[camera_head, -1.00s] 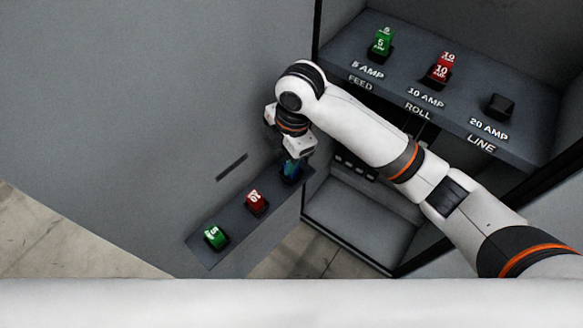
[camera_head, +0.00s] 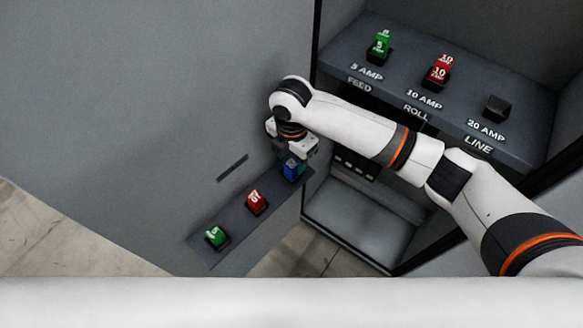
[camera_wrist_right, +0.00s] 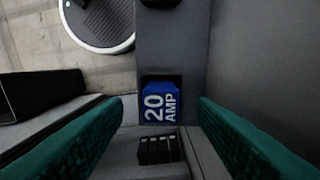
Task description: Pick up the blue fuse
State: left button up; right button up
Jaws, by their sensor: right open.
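The blue fuse (camera_head: 291,168) sits in its holder at the upper right end of the small dark shelf in the head view. In the right wrist view the blue fuse (camera_wrist_right: 160,104) shows its "20 AMP" label, between and beyond the two green finger pads. My right gripper (camera_head: 296,160) is open and right over the fuse, its fingers spread on either side in the right wrist view (camera_wrist_right: 160,125). Whether the pads touch the fuse cannot be told, but a gap shows on both sides. My left gripper is out of view.
A red fuse (camera_head: 256,202) and a green fuse (camera_head: 216,237) stand on the same shelf (camera_head: 236,217). In the cabinet, a panel (camera_head: 345,58) carries a green 5 amp fuse (camera_head: 380,45), a red 10 amp fuse (camera_head: 439,73) and an empty 20 amp holder (camera_head: 497,107).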

aim_at(292, 163)
notch_tip(292, 163, down, 3)
jog(key=shift+f, duration=0.2)
jog(key=shift+c, duration=0.2)
jog(key=c, duration=1.1)
jog(key=shift+o, duration=0.2)
jog(key=shift+r, duration=0.1)
